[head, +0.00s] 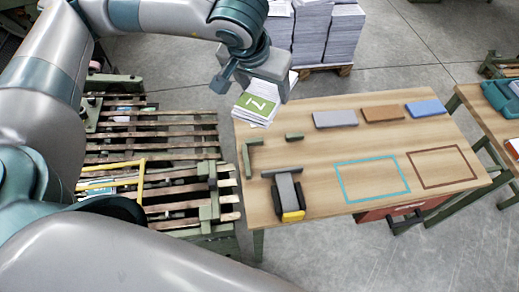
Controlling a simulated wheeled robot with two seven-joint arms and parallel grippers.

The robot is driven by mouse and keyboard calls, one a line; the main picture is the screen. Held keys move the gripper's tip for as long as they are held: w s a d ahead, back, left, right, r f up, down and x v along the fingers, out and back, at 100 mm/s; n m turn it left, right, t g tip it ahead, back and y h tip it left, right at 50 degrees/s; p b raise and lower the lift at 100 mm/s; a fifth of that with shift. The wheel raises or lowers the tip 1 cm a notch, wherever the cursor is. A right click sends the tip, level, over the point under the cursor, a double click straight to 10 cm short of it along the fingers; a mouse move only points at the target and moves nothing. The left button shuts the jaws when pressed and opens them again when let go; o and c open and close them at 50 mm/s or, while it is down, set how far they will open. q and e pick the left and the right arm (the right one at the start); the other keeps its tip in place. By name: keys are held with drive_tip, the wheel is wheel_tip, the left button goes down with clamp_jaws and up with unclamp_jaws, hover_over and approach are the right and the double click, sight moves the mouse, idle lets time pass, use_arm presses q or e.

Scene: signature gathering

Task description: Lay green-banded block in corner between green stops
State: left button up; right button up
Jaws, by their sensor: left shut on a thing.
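The green-banded block (257,104) is a pale paper stack with a green band bearing a white mark. My left gripper (252,82) is shut on it, and the block is tilted in the picture, at the far left corner of the table (330,195). Whether it touches the table I cannot tell. Green stops lie on the table in front of it: an angled one (248,158) along the left edge and a short bar (294,137) to its right. The space between them looks empty. My right gripper is not in view.
A grey tool with a yellow and black end (287,194) lies near the stops. Grey (335,119), brown (382,113) and blue (426,108) blocks line the table's far side. Teal (372,180) and brown outlines are empty. Slatted pallets (180,145) stand left; paper stacks (312,35) stand behind.

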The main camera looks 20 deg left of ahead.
use_arm(q)
drive_tip(key=shift+s+a, duration=0.1)
drive_tip(key=shift+a, duration=0.05)
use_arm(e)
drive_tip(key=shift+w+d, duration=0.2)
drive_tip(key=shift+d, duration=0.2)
